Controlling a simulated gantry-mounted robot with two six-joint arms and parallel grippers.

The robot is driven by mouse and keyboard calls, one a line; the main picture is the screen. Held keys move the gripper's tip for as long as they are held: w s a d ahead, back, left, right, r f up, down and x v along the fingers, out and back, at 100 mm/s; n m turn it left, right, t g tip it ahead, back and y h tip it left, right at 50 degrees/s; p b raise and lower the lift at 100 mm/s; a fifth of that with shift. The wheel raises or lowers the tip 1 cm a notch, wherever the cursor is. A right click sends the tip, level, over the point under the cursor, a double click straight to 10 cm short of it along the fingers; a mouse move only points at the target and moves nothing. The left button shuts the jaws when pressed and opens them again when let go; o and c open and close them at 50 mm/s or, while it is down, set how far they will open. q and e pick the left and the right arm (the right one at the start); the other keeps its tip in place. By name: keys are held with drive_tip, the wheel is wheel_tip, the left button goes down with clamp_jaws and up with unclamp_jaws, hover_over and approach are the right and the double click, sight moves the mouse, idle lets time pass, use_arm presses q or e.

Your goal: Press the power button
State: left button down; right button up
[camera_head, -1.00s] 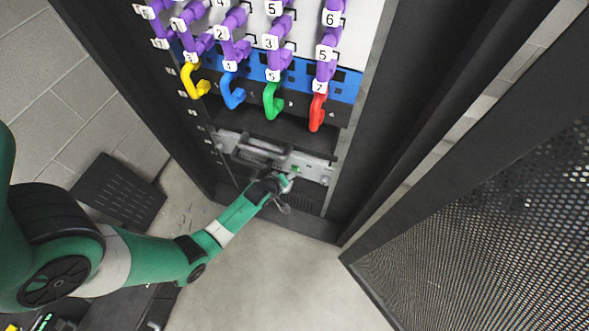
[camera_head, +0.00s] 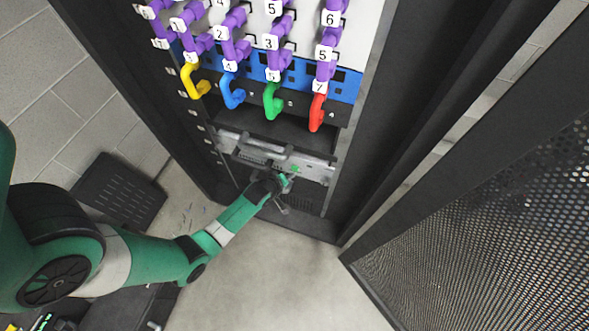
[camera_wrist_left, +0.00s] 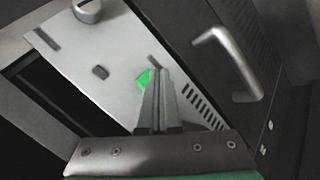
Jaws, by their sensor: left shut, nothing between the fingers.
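The power button (camera_wrist_left: 143,79) shows green in the left wrist view, on a light metal panel. My left gripper (camera_wrist_left: 156,72) is shut and empty. In that view its fingertips are beside the button and hide part of its right side; I cannot tell whether they touch it. In the head view the left gripper (camera_head: 284,182) is at the front of the grey server unit (camera_head: 319,172) low in the rack, and a green spot (camera_head: 295,168) shows just above it. My right gripper is not in view.
Yellow, blue, green and red cables (camera_head: 273,103) hang above the unit. A perforated rack door (camera_head: 490,215) is open on the right. The floor in front is clear.

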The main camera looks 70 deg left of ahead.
use_arm(q)
drive_tip(key=shift+a, duration=0.1)
idle(0.3)
drive_tip(key=shift+w+a, duration=0.25)
drive_tip(key=shift+w, duration=0.05)
drive_tip(key=shift+w+a+b, duration=0.3)
idle(0.8)
drive_tip(key=shift+s+d, duration=0.1)
drive_tip(key=shift+s+d+p, duration=0.45)
drive_tip(key=shift+s+d, duration=0.05)
